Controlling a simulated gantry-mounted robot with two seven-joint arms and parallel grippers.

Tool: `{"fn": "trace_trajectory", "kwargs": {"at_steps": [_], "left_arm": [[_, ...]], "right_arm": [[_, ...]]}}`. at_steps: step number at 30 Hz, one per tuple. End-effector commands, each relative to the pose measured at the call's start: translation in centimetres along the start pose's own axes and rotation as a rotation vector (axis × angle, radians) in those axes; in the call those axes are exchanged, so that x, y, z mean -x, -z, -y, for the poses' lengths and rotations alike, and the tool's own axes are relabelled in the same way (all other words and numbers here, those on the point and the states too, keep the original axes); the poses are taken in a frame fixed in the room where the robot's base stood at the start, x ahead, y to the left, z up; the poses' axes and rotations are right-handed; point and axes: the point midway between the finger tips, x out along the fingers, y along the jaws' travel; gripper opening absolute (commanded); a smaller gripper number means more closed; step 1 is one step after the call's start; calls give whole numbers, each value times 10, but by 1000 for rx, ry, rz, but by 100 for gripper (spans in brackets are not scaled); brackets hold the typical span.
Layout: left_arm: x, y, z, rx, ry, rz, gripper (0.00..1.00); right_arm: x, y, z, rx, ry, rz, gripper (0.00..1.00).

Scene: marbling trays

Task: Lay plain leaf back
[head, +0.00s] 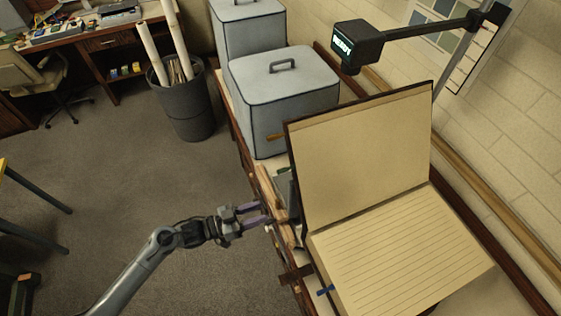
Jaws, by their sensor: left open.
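A large book lies open on the bench at the right. Its plain leaf (362,155) stands raised, tilted back toward the wall. Its lined page (405,255) lies flat in front of it. My left gripper (262,214) is open and empty, at the bench's left edge, to the left of the book and apart from the leaf. My right gripper is not in view.
Grey lidded boxes (283,95) stand behind the book on the bench. A lamp-like device (357,44) on an arm hangs above the leaf. A dark bin (181,103) with rolls stands on the floor.

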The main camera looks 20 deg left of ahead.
Motion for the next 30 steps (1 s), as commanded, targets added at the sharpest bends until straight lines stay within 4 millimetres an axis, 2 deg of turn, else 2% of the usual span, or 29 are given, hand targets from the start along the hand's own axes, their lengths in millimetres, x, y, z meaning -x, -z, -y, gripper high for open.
{"fn": "trace_trajectory", "kwargs": {"at_steps": [1, 3, 7, 13, 30], "left_arm": [[2, -1, 24, -29, 3, 10, 42], [2, 8, 49, -67, 15, 19, 42], [-4, 34, 72, -131, 20, 1, 42], [-20, 50, 79, -155, 20, -17, 42], [-103, 51, 80, -154, 21, -16, 42]], "right_arm": [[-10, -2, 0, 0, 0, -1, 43], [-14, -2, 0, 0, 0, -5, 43], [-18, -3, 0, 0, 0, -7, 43], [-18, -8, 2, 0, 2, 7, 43], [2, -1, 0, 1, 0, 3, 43]]}}
